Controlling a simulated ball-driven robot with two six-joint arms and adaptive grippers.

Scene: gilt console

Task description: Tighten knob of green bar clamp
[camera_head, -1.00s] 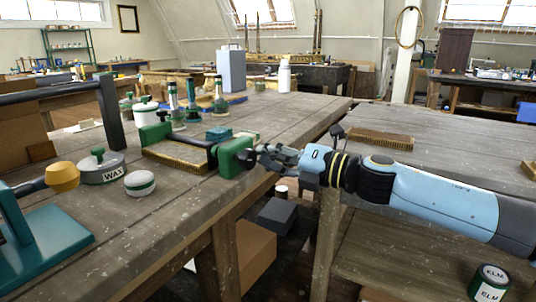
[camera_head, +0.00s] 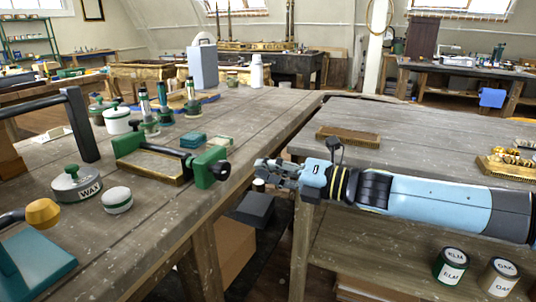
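The green bar clamp (camera_head: 203,163) lies on the left workbench, its dark bar running over a gilt-edged brown block (camera_head: 153,167). Its black round knob (camera_head: 220,170) sticks out at the right end, near the bench's right edge. My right gripper (camera_head: 262,168) reaches in from the right, over the gap between the two benches. It is to the right of the knob, with a visible space between them, and touches nothing that I can see. Its dark fingers are small and overlap, so their opening is unclear. My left gripper is not in view.
A WAX tin (camera_head: 78,184), a white round tin (camera_head: 117,200) and a teal tool with a yellow knob (camera_head: 42,213) stand at the near left. Green-topped containers stand behind the clamp. A brush (camera_head: 347,135) lies on the right bench. Tins (camera_head: 451,266) stand below it.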

